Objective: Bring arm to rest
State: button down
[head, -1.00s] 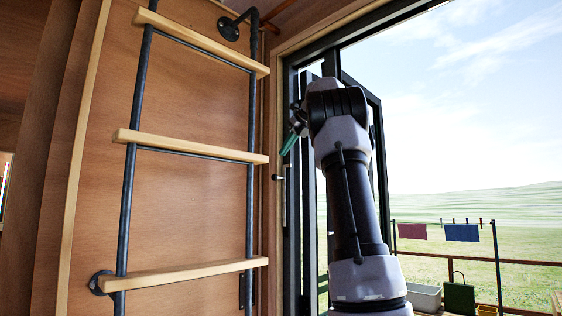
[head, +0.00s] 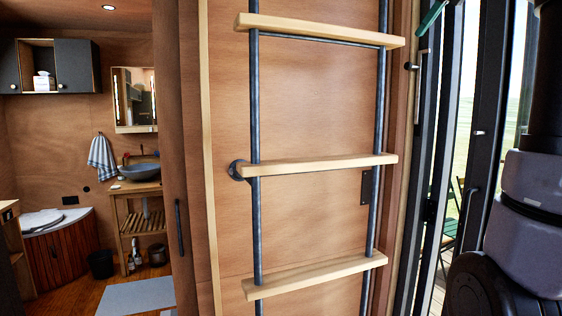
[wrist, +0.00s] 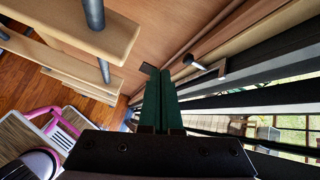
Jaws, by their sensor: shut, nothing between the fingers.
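My gripper shows in the wrist view with its two dark green fingers (wrist: 161,75) side by side and touching, empty. In the head view a green fingertip (head: 432,15) shows at the top edge, in front of the door frame; the rest of the gripper is out of that view. My arm fills the right edge of the head view, raised in front of the glass door (head: 477,130). In the wrist view the fingers point towards the wooden wall and the door handle (wrist: 205,66), apart from the ladder.
A ladder with wooden rungs (head: 318,165) and dark pipe rails stands against the wooden wall left of my arm. At the left a bathroom opens, with a basin (head: 138,170), a black bin (head: 101,263) and a pale mat (head: 137,296). A pink-framed chair (wrist: 62,125) shows in the wrist view.

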jog(key=s+a+f+n, duration=0.5)
jog(key=s+f+n, duration=0.2)
jog(key=f, duration=0.3)
jog(key=s+a+f+n+g, duration=0.1)
jog(key=s+a+f+n, duration=0.4)
jog(key=f, duration=0.6)
jog(key=s+a+f+n+h, duration=0.1)
jog(key=s+a+f+n, duration=0.3)
jog(key=s+f+n, duration=0.6)
jog(key=shift+a+f+n+g, duration=0.2)
jog(key=shift+a+n+g, duration=0.15)
jog(key=shift+n, duration=0.35)
jog(key=shift+d, duration=0.1)
